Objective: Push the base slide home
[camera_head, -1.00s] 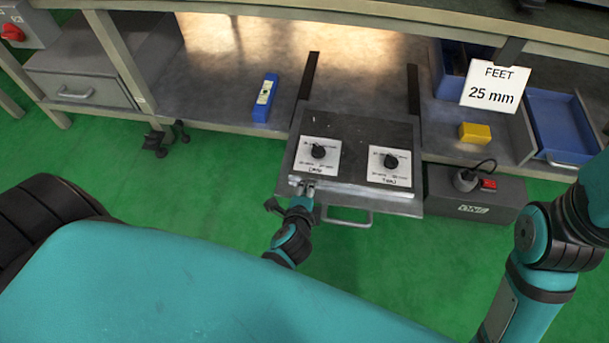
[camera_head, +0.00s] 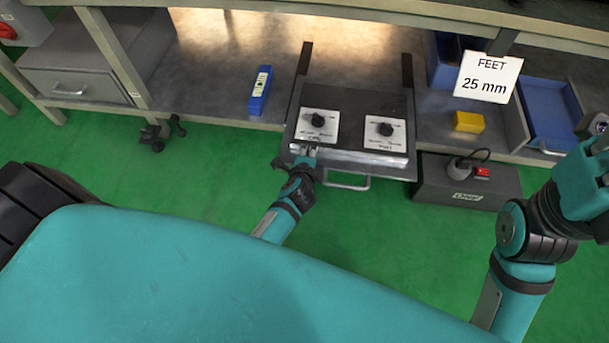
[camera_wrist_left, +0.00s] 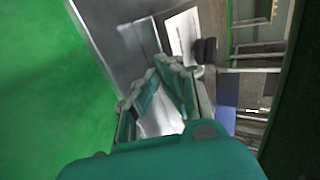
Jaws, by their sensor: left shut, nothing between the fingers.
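The base slide (camera_head: 350,105) is a dark flat plate on two black rails, carrying two white knob panels. It still sticks out past the front edge of the shelf. A metal handle (camera_head: 347,184) hangs below its front. My left gripper (camera_head: 308,153) is shut and empty, with its fingertips at the left part of the slide's front edge, seemingly touching it. In the left wrist view the shut fingers (camera_wrist_left: 165,75) point at a grey metal surface; the exact contact is hard to make out.
A blue box (camera_head: 261,90) lies on the shelf left of the slide, and a yellow block (camera_head: 468,122) right of it. A dark power box (camera_head: 465,185) with a plug stands at lower right. A sign (camera_head: 487,76) reads "FEET 25 mm". Green floor (camera_head: 215,160) is open in front.

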